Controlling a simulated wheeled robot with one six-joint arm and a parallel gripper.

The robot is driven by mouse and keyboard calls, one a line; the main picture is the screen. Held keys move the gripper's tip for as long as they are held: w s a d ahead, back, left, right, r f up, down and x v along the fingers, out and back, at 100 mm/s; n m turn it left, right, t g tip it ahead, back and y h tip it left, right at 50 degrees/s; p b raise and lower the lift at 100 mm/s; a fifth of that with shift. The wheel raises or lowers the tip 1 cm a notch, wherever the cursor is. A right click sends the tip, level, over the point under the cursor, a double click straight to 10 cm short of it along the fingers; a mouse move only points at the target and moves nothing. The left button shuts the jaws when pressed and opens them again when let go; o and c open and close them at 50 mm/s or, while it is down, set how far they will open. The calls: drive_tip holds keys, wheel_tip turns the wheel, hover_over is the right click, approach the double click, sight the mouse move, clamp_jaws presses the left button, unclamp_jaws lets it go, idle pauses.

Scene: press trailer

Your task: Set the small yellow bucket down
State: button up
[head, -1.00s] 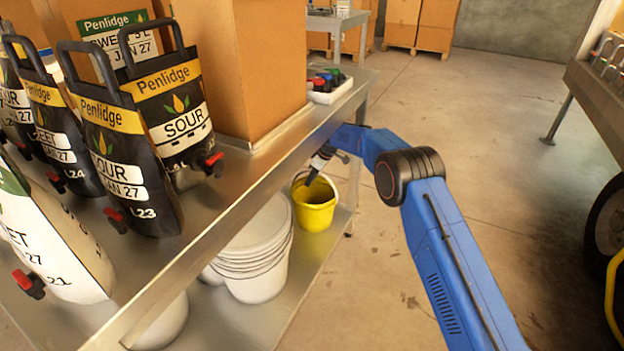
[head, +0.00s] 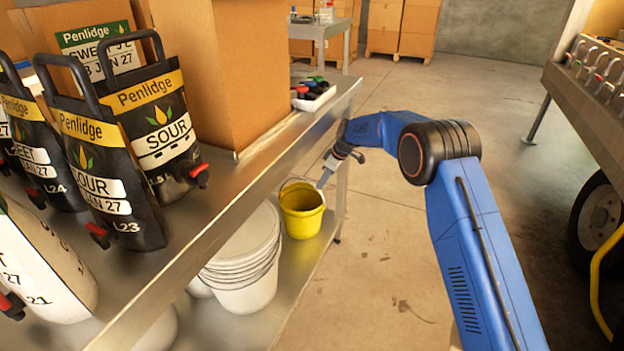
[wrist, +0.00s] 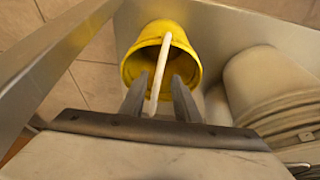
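The small yellow bucket (head: 302,222) stands upright on the lower metal shelf, near its right edge. In the wrist view the bucket (wrist: 190,42) is just ahead of my gripper, its open mouth facing the camera. Its pale handle (wrist: 162,65) is raised and runs between my two fingers. My gripper (head: 323,179) is at the bucket's upper right rim. In the wrist view the fingers (wrist: 159,96) are spread, with gaps on both sides of the handle. Whether a finger touches the handle is hard to tell.
A stack of white buckets (head: 245,268) stands left of the yellow bucket on the same shelf. The upper table (head: 225,195) overhangs it, holding black drink pouches (head: 100,185) and a large box (head: 250,70). Open floor (head: 390,250) lies to the right.

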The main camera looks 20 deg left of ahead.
drive_tip(key=shift+d, duration=1.4)
